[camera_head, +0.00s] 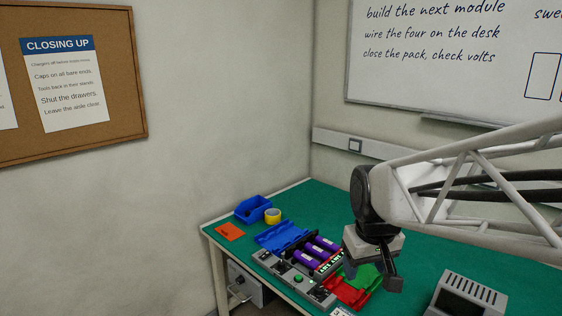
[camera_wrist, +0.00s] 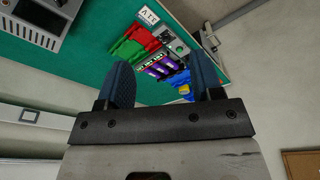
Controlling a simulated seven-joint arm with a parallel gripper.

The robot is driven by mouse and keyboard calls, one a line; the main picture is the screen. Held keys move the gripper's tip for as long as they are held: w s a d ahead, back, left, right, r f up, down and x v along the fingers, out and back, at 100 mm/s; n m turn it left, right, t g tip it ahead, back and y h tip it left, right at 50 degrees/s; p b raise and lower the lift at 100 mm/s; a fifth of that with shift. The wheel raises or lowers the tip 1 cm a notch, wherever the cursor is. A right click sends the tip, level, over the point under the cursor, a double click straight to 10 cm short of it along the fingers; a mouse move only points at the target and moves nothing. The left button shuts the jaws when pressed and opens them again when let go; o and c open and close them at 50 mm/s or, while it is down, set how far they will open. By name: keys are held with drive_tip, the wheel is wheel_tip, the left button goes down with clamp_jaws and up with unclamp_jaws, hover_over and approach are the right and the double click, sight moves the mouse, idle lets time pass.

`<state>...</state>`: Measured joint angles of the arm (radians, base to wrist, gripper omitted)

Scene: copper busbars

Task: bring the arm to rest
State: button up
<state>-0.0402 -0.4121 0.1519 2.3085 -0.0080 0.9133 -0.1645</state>
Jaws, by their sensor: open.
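My gripper (camera_head: 372,273) hangs from my arm above the right part of the green bench top (camera_head: 420,249), near the red and green holders. In the wrist view its two dark blue fingers stand wide apart, and the gap between them (camera_wrist: 163,80) is empty. The gripper is open and holds nothing. Part of the red holder (camera_head: 347,292) and of the green holder (camera_head: 367,275) is hidden behind it in the head view. I cannot tell its exact height above the bench.
A blue holder (camera_head: 281,237), blue bin (camera_head: 253,209), yellow tape roll (camera_head: 272,215) and orange card (camera_head: 230,231) are further left. A grey instrument (camera_head: 467,297) stands at right. The back of the bench is clear.

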drive_tip(key=s+d+f+m, duration=0.1)
drive_tip(key=s+d+m, duration=0.1)
drive_tip(key=s, duration=1.1)
drive_tip(key=shift+s+f+m+t, duration=0.3)
drive_tip(key=shift+s, duration=0.1)
